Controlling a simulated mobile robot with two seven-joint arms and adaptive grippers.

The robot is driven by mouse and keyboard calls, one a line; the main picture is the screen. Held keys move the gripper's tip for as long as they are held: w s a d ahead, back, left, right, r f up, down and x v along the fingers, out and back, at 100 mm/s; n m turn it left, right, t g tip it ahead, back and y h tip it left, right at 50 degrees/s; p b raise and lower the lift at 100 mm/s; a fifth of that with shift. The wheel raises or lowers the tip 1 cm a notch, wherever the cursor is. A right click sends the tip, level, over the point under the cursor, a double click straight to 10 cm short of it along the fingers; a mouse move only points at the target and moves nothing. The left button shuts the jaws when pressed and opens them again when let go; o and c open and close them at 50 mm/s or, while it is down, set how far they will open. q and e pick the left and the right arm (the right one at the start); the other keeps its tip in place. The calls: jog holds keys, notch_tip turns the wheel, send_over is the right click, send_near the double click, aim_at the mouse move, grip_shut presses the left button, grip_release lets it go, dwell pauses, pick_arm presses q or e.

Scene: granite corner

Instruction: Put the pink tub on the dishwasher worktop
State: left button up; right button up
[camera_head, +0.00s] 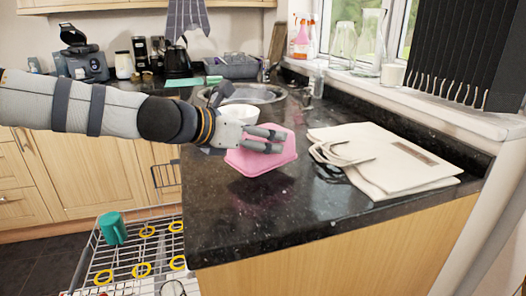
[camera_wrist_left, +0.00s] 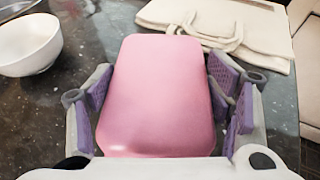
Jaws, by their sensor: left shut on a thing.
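The pink tub (camera_head: 262,160) is held at the near part of the dark granite worktop (camera_head: 230,213). My left gripper (camera_head: 264,138) reaches in from the left and is shut on the tub. In the left wrist view the tub (camera_wrist_left: 160,95) sits between the purple-padded fingers (camera_wrist_left: 162,100), its smooth pink face filling the gap. A dark pinkish patch shows on the granite just below the tub. I cannot tell whether the tub touches the worktop or is slightly above it. My right gripper is not in view.
A folded cream cloth bag (camera_head: 385,160) lies to the right of the tub. A white bowl (camera_head: 240,113) stands behind it, near the round sink (camera_head: 262,93). The open dishwasher rack (camera_head: 130,255) is below at left. The front granite is clear.

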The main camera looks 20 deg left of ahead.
pick_arm(q)
jog(key=f, duration=0.3)
jog(key=shift+w+f+b, duration=0.25)
jog(key=shift+f+b, duration=0.05)
jog(key=shift+b, duration=0.1)
jog(key=shift+r, duration=0.15)
jog(key=o, duration=1.2)
jog(key=shift+c, duration=0.2)
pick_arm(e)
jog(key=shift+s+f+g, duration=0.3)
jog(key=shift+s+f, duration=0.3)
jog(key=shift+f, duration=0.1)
